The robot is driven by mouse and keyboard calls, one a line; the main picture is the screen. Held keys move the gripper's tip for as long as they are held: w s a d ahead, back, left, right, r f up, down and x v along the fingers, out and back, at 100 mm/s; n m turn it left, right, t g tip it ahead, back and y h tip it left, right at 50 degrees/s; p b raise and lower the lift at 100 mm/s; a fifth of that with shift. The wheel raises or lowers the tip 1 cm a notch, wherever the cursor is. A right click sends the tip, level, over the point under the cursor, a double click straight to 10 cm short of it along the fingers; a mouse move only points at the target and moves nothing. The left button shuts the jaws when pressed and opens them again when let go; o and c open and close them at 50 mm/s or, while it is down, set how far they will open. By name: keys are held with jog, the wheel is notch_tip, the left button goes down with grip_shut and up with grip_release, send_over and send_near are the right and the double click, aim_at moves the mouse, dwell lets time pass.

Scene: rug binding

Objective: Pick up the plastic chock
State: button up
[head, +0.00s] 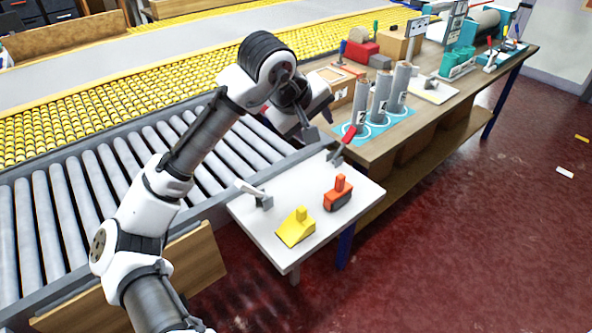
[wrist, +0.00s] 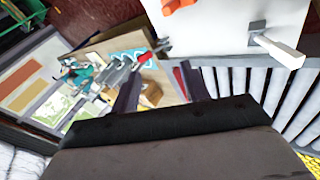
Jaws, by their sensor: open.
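A yellow wedge-shaped chock (head: 295,230) with a small knob on top sits on the white side table (head: 258,212), near its front edge. It is not visible in the wrist view. My gripper (head: 318,122) is open and empty, above and behind the table, well apart from the chock. Its two dark fingers (wrist: 160,70) point past the table corner in the wrist view. A red-orange block with an upright grip (head: 338,194) and a dark lower part stands right of the chock; a bit of orange (wrist: 178,4) shows at the wrist view's top edge.
A clamp with a white handle (head: 256,194) is at the table's left edge, and one with a red handle (head: 338,152) at its far corner. Grey rollers (head: 110,185) run along the left. A wooden bench (head: 425,115) with grey labelled cylinders (head: 381,97) adjoins behind.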

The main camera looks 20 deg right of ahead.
jog(key=s+a+f+n+g+y+p, duration=0.1)
jog(key=s+a+f+n+g+y, duration=0.1)
jog(key=s+a+f+g+y, duration=0.35)
jog(key=t, duration=0.2)
send_over(302, 209)
jog(key=shift+y, duration=0.35)
jog(key=f, duration=0.8)
jog(key=shift+a+f+p, duration=0.1)
jog(key=shift+a+p, duration=0.2)
jog(key=shift+a, duration=0.1)
jog(key=shift+d+f+p, duration=0.2)
jog(key=shift+f+p, duration=0.2)
jog(key=shift+f, duration=1.15)
jog(key=shift+d+f+p, duration=0.2)
jog(key=shift+f+p, duration=0.2)
jog(key=shift+f, duration=1.15)
grip_shut()
